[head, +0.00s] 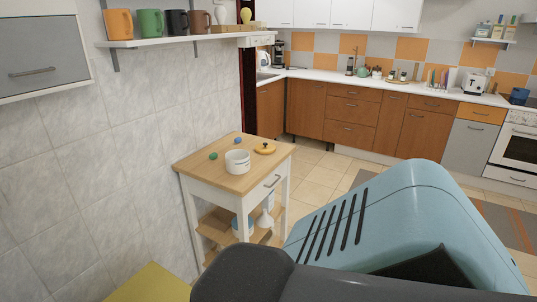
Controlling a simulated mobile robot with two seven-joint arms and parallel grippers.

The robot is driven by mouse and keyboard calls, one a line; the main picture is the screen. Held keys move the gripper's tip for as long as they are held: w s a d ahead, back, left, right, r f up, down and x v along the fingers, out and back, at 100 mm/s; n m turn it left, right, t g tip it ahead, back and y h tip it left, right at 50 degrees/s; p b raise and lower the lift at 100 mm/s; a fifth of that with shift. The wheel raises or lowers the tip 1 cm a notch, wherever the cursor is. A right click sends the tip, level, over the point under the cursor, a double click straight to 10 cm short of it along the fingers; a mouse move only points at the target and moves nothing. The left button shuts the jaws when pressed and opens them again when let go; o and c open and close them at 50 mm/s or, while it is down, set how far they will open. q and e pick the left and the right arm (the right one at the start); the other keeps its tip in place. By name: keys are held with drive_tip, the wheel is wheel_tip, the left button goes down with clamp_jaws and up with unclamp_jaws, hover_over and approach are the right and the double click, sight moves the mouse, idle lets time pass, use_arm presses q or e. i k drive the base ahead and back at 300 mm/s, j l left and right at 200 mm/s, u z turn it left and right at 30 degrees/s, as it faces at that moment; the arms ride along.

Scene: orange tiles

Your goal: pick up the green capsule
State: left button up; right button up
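A small cart (190,164) with a light wooden top and white legs stands against the tiled wall left of centre in the head view. A small rounded green thing (213,156), which looks like the green capsule, lies on its top near the left edge. A small blue rounded thing (239,140) lies farther back on the same top. Both are too small to make out their exact shape. Neither gripper shows in the head view, so I cannot see whether they are open or shut.
A white pot (237,163) stands on the cart right of the green thing; a yellow-orange lid-like thing (265,148) lies beside it. A wall shelf (165,41) with mugs hangs above. A large light-blue slotted body fills the lower right. Tiled floor (325,172) is clear behind the cart.

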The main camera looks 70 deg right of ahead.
sight(214, 156)
drive_tip(key=z, duration=1.75)
drive_tip(key=i+l+u, duration=0.1)
drive_tip(key=u, duration=0.35)
drive_tip(key=l+u, duration=0.45)
drive_tip(key=i+l+u, duration=0.15)
drive_tip(key=l, duration=0.25)
drive_tip(key=l+u, duration=0.2)
drive_tip(key=l, duration=0.2)
drive_tip(key=l+u, duration=0.15)
drive_tip(key=l, duration=1.2)
drive_tip(key=l+u, duration=0.2)
drive_tip(key=l, duration=1.15)
drive_tip(key=k, duration=0.05)
